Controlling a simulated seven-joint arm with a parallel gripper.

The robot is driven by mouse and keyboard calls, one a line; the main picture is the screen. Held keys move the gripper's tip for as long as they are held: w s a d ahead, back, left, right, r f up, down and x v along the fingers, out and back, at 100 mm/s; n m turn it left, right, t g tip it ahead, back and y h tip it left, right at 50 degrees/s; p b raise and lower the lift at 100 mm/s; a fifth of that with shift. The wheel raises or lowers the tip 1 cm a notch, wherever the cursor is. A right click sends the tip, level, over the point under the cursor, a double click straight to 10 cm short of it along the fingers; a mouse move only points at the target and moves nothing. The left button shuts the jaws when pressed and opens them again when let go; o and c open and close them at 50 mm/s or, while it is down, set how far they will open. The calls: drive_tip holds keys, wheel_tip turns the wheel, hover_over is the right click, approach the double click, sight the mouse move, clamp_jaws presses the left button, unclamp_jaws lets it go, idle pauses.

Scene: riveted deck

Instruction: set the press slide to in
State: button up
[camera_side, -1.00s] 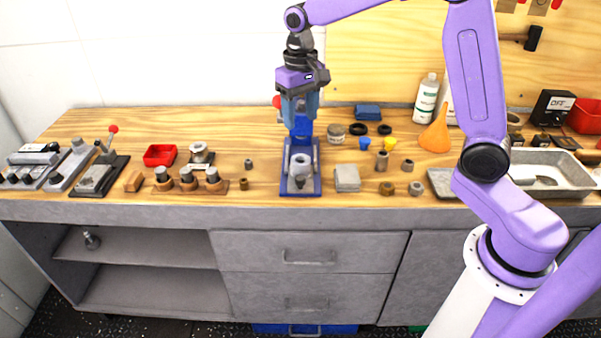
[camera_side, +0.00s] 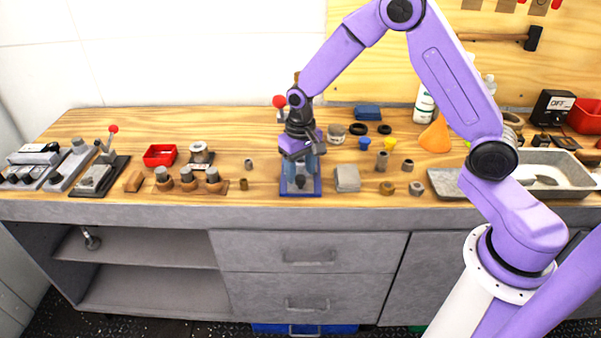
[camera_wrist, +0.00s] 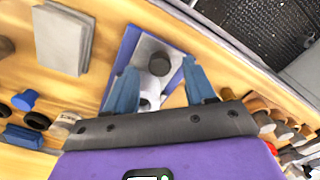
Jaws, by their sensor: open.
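The press has a blue base plate (camera_side: 301,193) near the front edge of the bench, with a grey part (camera_wrist: 150,45) on it carrying a dark round knob (camera_wrist: 158,64). A red ball (camera_side: 279,101) shows behind, left of my wrist. My gripper (camera_side: 301,172) is open and low over the press. In the wrist view my gripper (camera_wrist: 160,76) has one blue finger on either side of the grey part, with the knob in the gap between them. I cannot tell whether the fingers touch it. My wrist and fingers hide the upper part of the press in the side view.
A grey block (camera_side: 347,179) stands close on the right. Several small cylinders and a cup are beyond it. Wooden holders with pegs (camera_side: 188,180) and a red tray (camera_side: 160,155) are on the left. An orange funnel (camera_side: 435,134) and metal tray (camera_side: 545,172) are farther right.

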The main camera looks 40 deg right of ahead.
sight(301, 164)
drive_tip(key=shift+f, duration=0.8)
drive_tip(key=shift+c, duration=0.4)
clamp_jaws()
drive_tip(key=shift+w+d, duration=1.4)
drive_tip(key=shift+w, duration=0.1)
drive_tip(key=shift+o, duration=0.4)
unclamp_jaws()
drive_tip(key=shift+r, duration=0.1)
wheel_tip(301, 164, up, 17)
drive_tip(key=shift+r, duration=0.15)
